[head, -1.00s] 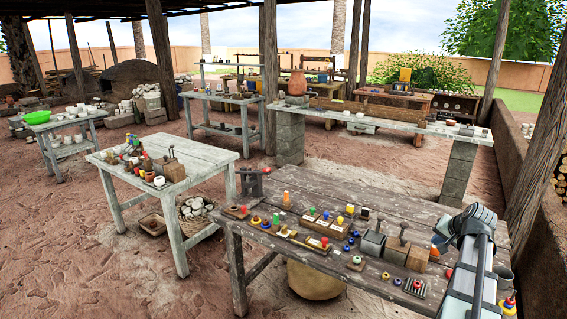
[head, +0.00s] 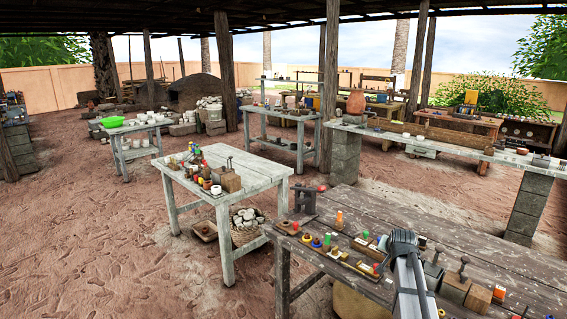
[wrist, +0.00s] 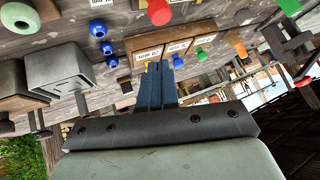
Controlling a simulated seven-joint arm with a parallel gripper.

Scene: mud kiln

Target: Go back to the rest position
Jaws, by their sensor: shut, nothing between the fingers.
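My gripper (wrist: 160,72) shows in the wrist view with its two dark blue fingers together and nothing between them. Beyond the fingertips is a wooden sorting tray (wrist: 147,55) with paper labels; I cannot tell the exact gap. In the head view my arm reaches over the dark wooden table at the lower right, and its own links hide the gripper.
The dark wooden table (head: 455,240) carries small coloured pegs, trays and grey-and-wood blocks (head: 455,287) right of my arm. A white table (head: 255,165) with pots and bottles stands to the left. Open dirt floor (head: 90,250) lies at the left.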

